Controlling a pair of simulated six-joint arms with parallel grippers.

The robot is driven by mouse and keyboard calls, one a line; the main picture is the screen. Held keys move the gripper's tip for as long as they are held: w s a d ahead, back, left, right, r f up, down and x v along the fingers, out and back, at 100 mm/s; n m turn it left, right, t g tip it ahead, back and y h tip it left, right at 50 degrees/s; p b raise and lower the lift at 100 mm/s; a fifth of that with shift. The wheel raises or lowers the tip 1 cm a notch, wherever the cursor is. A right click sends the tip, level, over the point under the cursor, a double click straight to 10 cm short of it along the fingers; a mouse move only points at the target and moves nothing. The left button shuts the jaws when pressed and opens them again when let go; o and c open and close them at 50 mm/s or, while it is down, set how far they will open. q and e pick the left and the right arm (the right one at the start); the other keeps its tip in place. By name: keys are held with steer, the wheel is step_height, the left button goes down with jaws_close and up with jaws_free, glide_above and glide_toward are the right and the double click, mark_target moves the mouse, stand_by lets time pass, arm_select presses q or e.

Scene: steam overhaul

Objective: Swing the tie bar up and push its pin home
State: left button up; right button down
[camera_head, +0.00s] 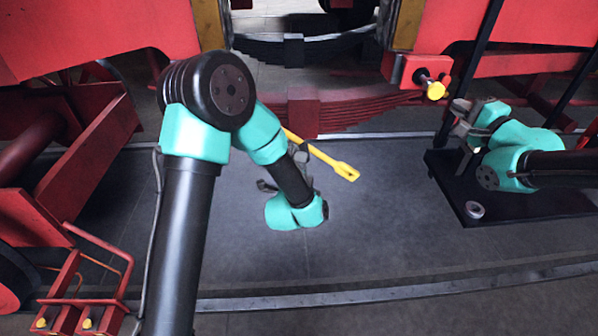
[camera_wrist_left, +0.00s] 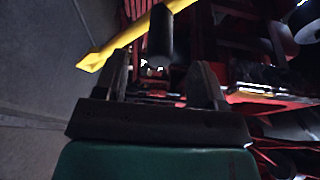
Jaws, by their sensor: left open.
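The yellow tie bar (camera_head: 330,161) hangs at a slant below the red frame in the head view, its slotted free end low and to the right. In the left wrist view the bar (camera_wrist_left: 125,38) crosses the top left, with a dark cylindrical grip (camera_wrist_left: 160,38) on it. My left gripper (camera_head: 301,153) is at the bar. In its wrist view the fingers (camera_wrist_left: 160,80) are apart, with the dark grip ahead between the tips. The pin with a yellow head (camera_head: 436,90) sticks out of a red bracket (camera_head: 408,70). My right gripper (camera_head: 462,115) is at the right, its jaws unclear.
A black tray (camera_head: 450,190) lies under my right arm, with a small pale ring (camera_head: 475,209) on it. A red leaf spring (camera_head: 350,108) spans the back. Red frames with handles (camera_head: 90,285) stand at lower left. The grey floor in front is open.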

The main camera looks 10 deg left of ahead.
arm_select(q)
steer(key=shift+w, duration=2.9)
jaws_close()
steer(key=shift+d, duration=0.1)
steer(key=w+d+r, duration=0.1)
steer(key=d+r, duration=0.2)
steer(key=r, duration=0.2)
steer(key=shift+d+r, duration=0.25)
steer(key=shift+r, duration=0.15)
steer(key=shift+w+r, duration=0.1)
step_height(320, 180, up, 6)
steer(key=d, duration=0.2)
steer(key=shift+w+d, duration=0.3)
steer(key=shift+w, duration=0.05)
